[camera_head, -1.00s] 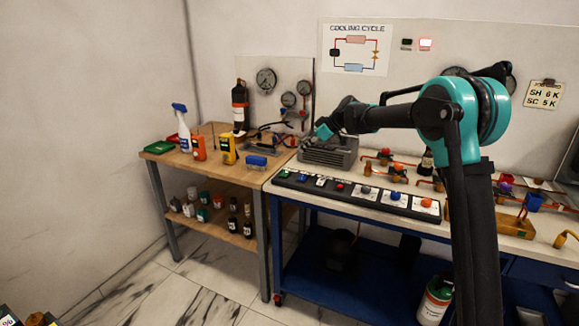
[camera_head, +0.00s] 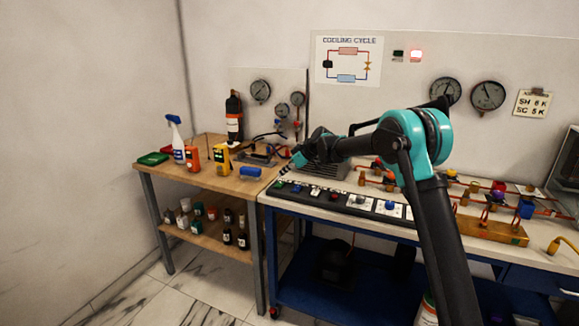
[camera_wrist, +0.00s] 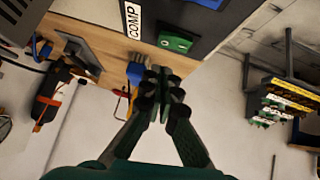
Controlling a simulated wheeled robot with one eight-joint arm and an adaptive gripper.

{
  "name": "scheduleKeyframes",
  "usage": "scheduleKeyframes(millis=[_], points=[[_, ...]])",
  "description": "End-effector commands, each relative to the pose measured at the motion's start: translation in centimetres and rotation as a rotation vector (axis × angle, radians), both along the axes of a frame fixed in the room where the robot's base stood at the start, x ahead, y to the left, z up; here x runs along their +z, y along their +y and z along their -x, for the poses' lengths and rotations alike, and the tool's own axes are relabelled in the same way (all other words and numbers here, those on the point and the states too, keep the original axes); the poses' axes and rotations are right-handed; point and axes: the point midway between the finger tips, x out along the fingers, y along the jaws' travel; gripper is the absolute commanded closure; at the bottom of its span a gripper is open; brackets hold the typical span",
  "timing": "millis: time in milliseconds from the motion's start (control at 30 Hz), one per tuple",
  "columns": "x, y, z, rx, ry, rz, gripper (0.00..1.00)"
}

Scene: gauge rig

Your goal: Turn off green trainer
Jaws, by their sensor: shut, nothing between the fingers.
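The black control panel (camera_head: 345,201) runs along the front of the bench top. A green switch (camera_head: 279,184) sits at its left end, and in the wrist view it shows as a green rocker (camera_wrist: 175,43) next to a "COMP" label (camera_wrist: 133,20). My gripper (camera_wrist: 158,78) is shut and empty. In the head view my gripper (camera_head: 290,165) is just above the panel's left end, behind the green switch. In the wrist view the fingertips appear just below the green rocker, and I cannot tell whether they touch anything.
A blue switch (camera_head: 297,188) and several knobs line the panel to the right. A grey finned unit (camera_head: 328,171) stands close behind my gripper. A wooden side table (camera_head: 200,178) with bottles and meters is at left. On the wall, a red lamp (camera_head: 416,55) is lit beside a dark one (camera_head: 398,54).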

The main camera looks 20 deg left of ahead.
Motion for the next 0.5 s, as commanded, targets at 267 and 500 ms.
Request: scheduleKeyframes(millis=[267,500], points=[[-2.8,-0.2,-0.4,-0.001,0.000,0.000,1.00],[-3.1,-0.2,-0.4,-0.001,0.000,0.000,1.00]])
